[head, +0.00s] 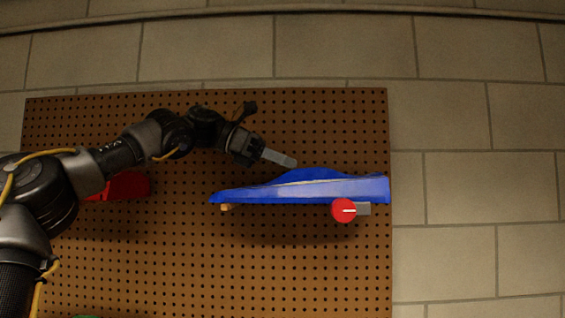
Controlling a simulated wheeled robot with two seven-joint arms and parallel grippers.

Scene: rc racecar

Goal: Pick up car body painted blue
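The blue car body (345,189) is long and low, with a raised hump on its upper edge. It rests against the brown pegboard (300,270) at the right of the board, above a small orange peg (226,207) and beside a red round knob (343,210). My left gripper (280,159) is just above the car body's hump, to its upper left, with a light grey finger pointing right and down. It looks apart from the car body, and I cannot tell whether it is open or shut. My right gripper is not in view.
A red object (126,186) is on the pegboard at the left, partly hidden behind my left arm. A sliver of something green (86,317) shows at the bottom edge. The lower board is mostly clear. A block wall (470,120) surrounds the board.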

